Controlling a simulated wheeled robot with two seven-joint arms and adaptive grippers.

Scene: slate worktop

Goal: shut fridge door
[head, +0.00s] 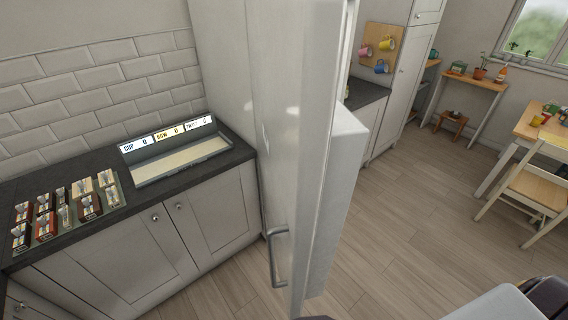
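The fridge door (298,130) stands open in the middle of the head view, swung out towards me and seen nearly edge-on. Its glossy pale outer face is on the left. A vertical metal bar handle (278,257) is low on that face. A pale, box-like part (338,195) juts out on the door's right, inner side. The fridge's side or housing (222,75) rises behind the door, which hides the opening. Neither of my grippers can be made out, and nothing is seen touching the door or handle. Pale and dark parts, probably of my arm, show at the bottom right.
A dark worktop (190,180) on the left holds a labelled tray (150,180) and several small items on a mat (113,213). Wooden floor (410,215) is open right of the door. A chair (535,185) and table (535,127) stand far right.

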